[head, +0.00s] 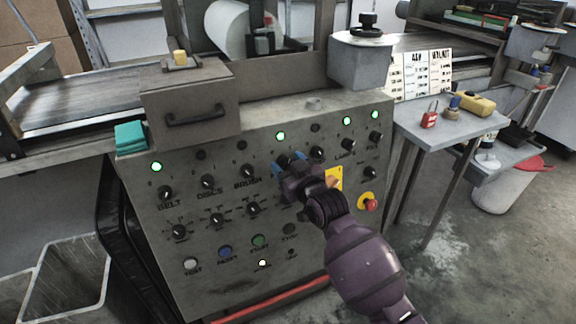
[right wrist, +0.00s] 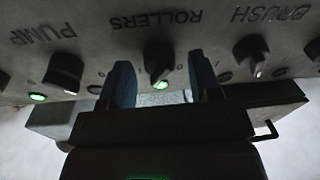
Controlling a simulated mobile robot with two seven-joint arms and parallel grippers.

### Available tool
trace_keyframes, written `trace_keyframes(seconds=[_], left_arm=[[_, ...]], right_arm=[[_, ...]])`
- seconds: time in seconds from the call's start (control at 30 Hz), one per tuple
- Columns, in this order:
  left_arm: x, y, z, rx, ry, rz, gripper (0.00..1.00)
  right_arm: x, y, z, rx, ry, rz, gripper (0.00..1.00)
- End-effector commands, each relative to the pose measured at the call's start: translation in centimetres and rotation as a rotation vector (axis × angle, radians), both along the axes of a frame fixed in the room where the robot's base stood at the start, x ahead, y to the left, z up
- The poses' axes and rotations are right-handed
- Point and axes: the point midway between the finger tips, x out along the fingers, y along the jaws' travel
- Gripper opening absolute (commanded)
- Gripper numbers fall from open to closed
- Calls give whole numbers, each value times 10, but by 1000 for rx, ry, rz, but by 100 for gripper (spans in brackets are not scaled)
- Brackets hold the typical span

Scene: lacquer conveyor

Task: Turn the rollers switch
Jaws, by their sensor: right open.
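The rollers switch (right wrist: 158,60) is a dark knob under the upside-down ROLLERS label in the right wrist view. A lit green lamp (right wrist: 160,84) shows by its tip. I cannot tell clearly whether it points to 0 or 1. My right gripper (right wrist: 162,80) is open, with one blue finger on each side of the knob and a gap showing on both sides. In the head view my right gripper (head: 288,163) is at the panel and hides the switch; the lamp above it is lit green (head: 280,136). My left gripper is not in view.
The brush switch (head: 248,171) and pump switch (head: 317,152) flank it closely on the sloped grey panel (head: 200,290). A red emergency button (head: 371,204) sits lower right. A drawer-like box with a handle (head: 190,90) stands above. A side table (head: 425,125) is to the right.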

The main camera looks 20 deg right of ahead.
Motion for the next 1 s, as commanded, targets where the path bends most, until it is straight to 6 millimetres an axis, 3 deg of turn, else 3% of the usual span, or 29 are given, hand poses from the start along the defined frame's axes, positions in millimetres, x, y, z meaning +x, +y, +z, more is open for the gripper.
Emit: trace_keyframes(seconds=[0.1, 0.4, 0.73, 1.0], left_arm=[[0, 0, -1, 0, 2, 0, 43], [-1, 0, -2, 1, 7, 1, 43], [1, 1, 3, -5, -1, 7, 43], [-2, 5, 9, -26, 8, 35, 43]], right_arm=[[0, 0, 0, 0, 0, 0, 54], [0, 0, 0, 0, 0, 0, 8], [0, -1, 4, -52, -4, 9, 8], [1, -2, 9, -229, -14, 40, 8]])
